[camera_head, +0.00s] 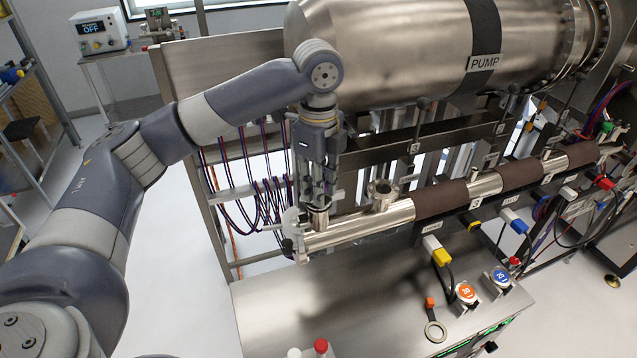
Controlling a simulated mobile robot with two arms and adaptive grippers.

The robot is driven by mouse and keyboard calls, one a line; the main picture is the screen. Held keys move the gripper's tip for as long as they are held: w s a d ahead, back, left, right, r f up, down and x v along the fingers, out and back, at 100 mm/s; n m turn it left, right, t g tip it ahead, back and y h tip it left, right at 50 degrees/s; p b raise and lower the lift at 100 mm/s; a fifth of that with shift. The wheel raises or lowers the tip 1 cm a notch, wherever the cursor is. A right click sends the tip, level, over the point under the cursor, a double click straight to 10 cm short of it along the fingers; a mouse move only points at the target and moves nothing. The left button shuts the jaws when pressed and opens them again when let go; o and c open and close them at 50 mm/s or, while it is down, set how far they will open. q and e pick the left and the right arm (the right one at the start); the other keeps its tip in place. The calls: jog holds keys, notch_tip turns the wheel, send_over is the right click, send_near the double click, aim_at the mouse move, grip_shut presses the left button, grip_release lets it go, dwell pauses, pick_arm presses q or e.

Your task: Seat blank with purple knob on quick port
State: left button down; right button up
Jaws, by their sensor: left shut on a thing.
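My left gripper (318,185) points straight down over the left end of the long steel tube (350,226). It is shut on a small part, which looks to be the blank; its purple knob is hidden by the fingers. Right below the fingertips is a short metal port (319,218) on the tube, which looks to be the quick port. I cannot tell whether the blank touches it. A second, flanged port (382,196) stands open to the right. My right gripper is not in view.
The large pump cylinder (390,50) is close behind my left wrist. Brown heater jackets (440,200) wrap the tube to the right. The bench's left part is bare.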

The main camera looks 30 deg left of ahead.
dwell(0.4)
pick_arm(q)
jog(key=c, duration=1.3)
grip_release()
jog(key=shift+f, duration=0.1)
jog(key=shift+r, duration=3.5)
